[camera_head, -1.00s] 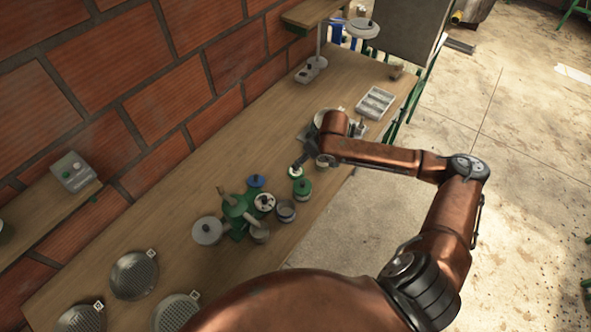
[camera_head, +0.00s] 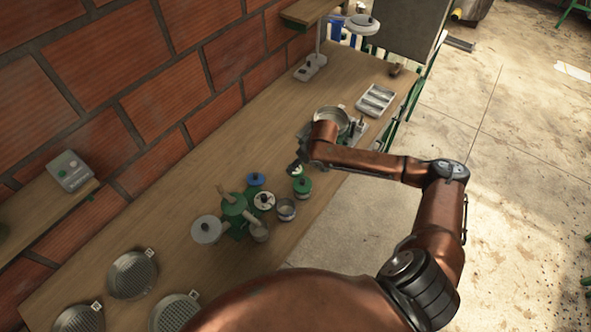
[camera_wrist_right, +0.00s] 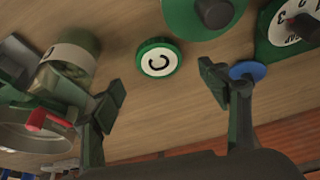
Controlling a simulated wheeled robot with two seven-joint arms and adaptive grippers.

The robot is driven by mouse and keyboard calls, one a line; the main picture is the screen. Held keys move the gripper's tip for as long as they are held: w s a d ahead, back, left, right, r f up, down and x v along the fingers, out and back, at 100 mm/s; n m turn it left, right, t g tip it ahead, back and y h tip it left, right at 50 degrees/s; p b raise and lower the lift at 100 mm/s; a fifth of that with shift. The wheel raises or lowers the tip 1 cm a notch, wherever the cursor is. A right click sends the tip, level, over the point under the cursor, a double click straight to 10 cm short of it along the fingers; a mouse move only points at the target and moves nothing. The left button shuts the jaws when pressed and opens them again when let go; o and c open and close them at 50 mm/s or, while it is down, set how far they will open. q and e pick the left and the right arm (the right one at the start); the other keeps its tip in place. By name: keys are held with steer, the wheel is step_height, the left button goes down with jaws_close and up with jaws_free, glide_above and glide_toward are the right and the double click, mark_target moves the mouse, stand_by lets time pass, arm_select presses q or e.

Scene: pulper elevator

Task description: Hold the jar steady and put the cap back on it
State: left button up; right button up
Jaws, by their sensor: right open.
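A green cap-like disc (camera_wrist_right: 158,60) with a white face marked C lies on the wooden bench in the right wrist view. A clear jar (camera_wrist_right: 75,62) with a pale label band and greenish contents is at the left there, slanted in the picture; its mouth is not clear. My right gripper (camera_wrist_right: 165,98) is open and empty, its green fingers spread on either side below the disc in the picture. My left gripper is not in view.
A green group with a white dial (camera_head: 264,200), a blue knobbed disc (camera_head: 256,180) and a grey disc (camera_head: 206,229) stands close by. Round sieves (camera_head: 132,275) lie at the near end. A metal bowl (camera_head: 333,117) and grey tray (camera_head: 376,100) are farther away. The brick wall borders the bench.

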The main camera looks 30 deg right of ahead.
mark_target(297, 170)
steer(key=x, duration=0.5)
steer(key=shift+s+b, duration=0.15)
steer(key=shift+b, duration=0.2)
steer(key=shift+c, duration=0.3)
steer(key=c, duration=0.8)
